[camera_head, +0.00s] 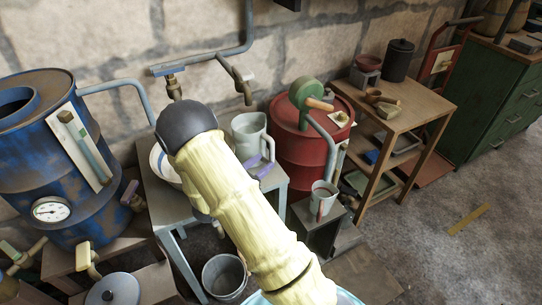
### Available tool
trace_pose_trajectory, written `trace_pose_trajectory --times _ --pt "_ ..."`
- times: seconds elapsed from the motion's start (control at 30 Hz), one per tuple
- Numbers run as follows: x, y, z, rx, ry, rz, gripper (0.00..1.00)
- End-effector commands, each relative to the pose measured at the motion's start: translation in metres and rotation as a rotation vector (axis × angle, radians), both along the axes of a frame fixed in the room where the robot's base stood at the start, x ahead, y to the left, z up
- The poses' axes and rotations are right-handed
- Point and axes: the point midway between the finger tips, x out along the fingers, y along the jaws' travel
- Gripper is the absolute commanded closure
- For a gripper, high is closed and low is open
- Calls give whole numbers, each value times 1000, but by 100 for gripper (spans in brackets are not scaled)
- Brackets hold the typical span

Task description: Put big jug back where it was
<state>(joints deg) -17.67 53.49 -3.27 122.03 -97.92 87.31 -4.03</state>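The big jug (248,134), pale grey with a spout and a side handle, stands upright on the grey table against the wall. My yellow-sleeved arm rises from the bottom and ends in a dark rounded part left of the jug. The sleeve covers part of the table. I cannot make out my gripper or its fingers. A small purple piece (261,169) shows by the jug's handle; I cannot tell what it is. A smaller grey jug (322,197) with a reddish handle stands on a low dark stand.
The grey table (277,182) also holds a white bowl (162,166), partly hidden. A blue drum (60,165) stands left, a red drum (300,148) right. Pipes and a tap (243,90) hang above the table. A metal bucket (224,277) stands below.

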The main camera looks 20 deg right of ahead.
Motion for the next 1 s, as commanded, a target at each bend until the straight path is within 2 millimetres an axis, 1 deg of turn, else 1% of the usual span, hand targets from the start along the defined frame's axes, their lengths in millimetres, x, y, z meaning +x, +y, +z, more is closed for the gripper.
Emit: trace_pose_trajectory --times 0.03,0.1,0.2,0.3,0.87,1.0 --pt "-3 11 0 0 0 5 63" --pt "-9 22 0 0 0 4 63" --pt "-14 34 0 1 0 2 63" --pt "-18 40 -1 0 -1 0 63" --pt "-19 41 -1 0 0 -2 63" --pt "-24 37 1 22 -4 -31 63"
